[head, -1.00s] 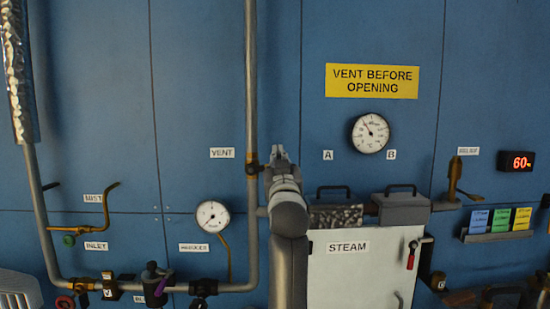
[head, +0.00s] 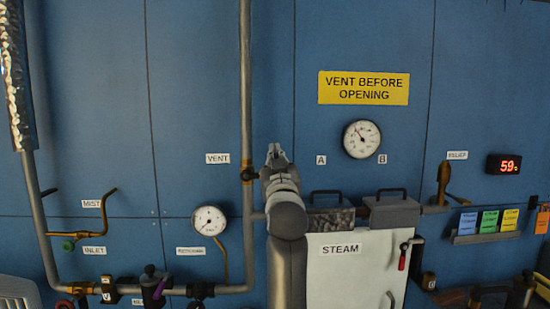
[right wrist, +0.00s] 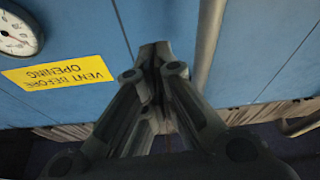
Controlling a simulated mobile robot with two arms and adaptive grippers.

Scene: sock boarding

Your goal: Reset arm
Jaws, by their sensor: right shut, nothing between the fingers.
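My right gripper (head: 275,150) points up in front of the blue wall panel, just right of the tall vertical pipe. Its fingers are shut and empty. In the right wrist view its fingertips (right wrist: 154,50) come together beside the pipe, with the upside-down yellow sign (right wrist: 60,72) to their left. My left gripper is not in view.
The vertical pipe (head: 246,75) with a vent valve (head: 249,173) stands close to the gripper. A white steam door (head: 370,265) with grey blocks above it is at lower right. Gauges, valves and a red timer (head: 503,164) line the wall.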

